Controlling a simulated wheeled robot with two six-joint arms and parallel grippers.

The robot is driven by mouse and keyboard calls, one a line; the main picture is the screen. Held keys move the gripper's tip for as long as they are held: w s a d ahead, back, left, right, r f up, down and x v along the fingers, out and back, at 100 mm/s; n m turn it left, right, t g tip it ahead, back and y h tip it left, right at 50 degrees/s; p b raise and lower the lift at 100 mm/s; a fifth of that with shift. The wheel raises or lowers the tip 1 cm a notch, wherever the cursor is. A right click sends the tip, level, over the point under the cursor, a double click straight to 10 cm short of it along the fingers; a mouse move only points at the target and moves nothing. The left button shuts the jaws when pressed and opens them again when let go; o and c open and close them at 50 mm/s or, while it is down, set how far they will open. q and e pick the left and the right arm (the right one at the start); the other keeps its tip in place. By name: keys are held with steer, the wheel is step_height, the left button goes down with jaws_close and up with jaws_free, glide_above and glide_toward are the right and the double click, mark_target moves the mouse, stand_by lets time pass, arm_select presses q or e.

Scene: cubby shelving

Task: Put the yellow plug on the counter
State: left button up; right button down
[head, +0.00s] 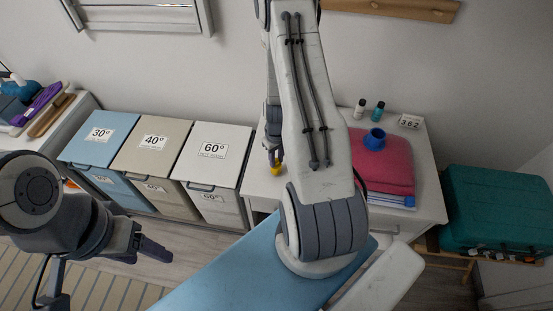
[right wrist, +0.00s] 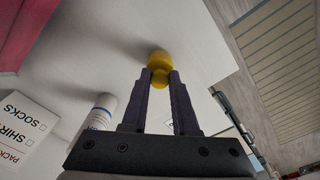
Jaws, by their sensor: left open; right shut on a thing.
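The yellow plug (head: 277,169) is between the fingertips of my right gripper (head: 272,150), over the left front part of the white counter (head: 259,184). In the right wrist view the plug (right wrist: 159,60) sticks out past the fingertips of my right gripper (right wrist: 161,84), which is shut on it. The white surface lies right behind it with a soft shadow beside it; I cannot tell whether the plug touches it. My left gripper (head: 148,250) is open and empty at the lower left, over the floor, away from the counter.
Three labelled bins (head: 208,150) are to the left. A blue board (head: 240,270) lies in front; a teal case (head: 497,212) stands right.

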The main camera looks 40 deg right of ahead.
steer(key=shift+f, duration=0.5)
steer(key=shift+f, duration=0.15)
steer(key=c, duration=0.7)
jaws_free()
